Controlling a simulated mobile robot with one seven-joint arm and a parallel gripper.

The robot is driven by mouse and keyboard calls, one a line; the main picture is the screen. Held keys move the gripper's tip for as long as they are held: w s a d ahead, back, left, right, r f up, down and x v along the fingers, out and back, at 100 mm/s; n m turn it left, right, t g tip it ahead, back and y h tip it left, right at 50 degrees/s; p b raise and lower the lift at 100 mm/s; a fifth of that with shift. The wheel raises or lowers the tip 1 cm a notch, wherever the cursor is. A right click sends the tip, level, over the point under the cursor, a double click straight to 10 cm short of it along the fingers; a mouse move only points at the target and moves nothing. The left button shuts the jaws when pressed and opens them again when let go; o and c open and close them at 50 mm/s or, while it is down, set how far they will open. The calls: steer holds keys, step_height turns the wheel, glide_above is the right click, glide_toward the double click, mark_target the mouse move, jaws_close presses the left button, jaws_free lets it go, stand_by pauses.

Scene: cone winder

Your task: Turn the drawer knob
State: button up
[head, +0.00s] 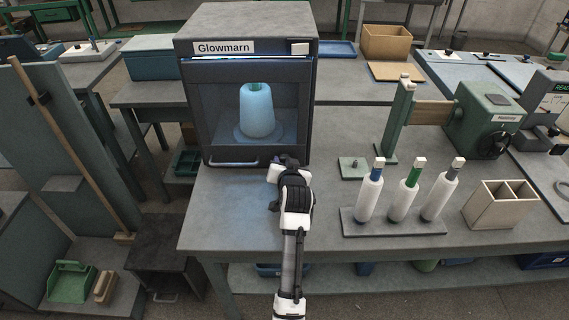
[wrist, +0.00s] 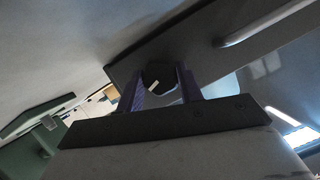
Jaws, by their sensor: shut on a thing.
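The drawer knob (wrist: 158,76) is dark and round with a white pointer mark, and sits on the dark front panel (wrist: 122,72) in the wrist view. The purple fingers of my gripper (wrist: 162,84) are on either side of it, shut on it. In the head view my gripper (head: 286,165) is at the lower right front of the Glowmarn cabinet (head: 247,80); it hides the knob there. A pale bar handle (head: 234,163) is on the same lower front, left of my gripper; it also shows in the wrist view (wrist: 268,24).
A pale blue cone (head: 257,112) stands behind the cabinet's window. To the right on the bench (head: 225,215) are a rack (head: 393,226) of wrapped spindles, a wooden divided box (head: 502,206) and a green winder (head: 483,120). The bench left of my arm is clear.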

steer(key=shift+m+y, duration=0.8)
steer(key=shift+m, duration=0.3)
steer(key=o, duration=1)
steer(key=shift+d, duration=0.1)
steer(key=b+v, duration=0.1)
steer(key=v, duration=0.3)
steer(key=b+v, duration=0.1)
steer(key=v, duration=0.4)
steer(key=b+v, duration=0.1)
steer(key=v, duration=0.3)
steer(key=shift+s+d+f, duration=0.1)
steer(key=shift+s+f, duration=0.05)
steer(key=shift+s, duration=0.3)
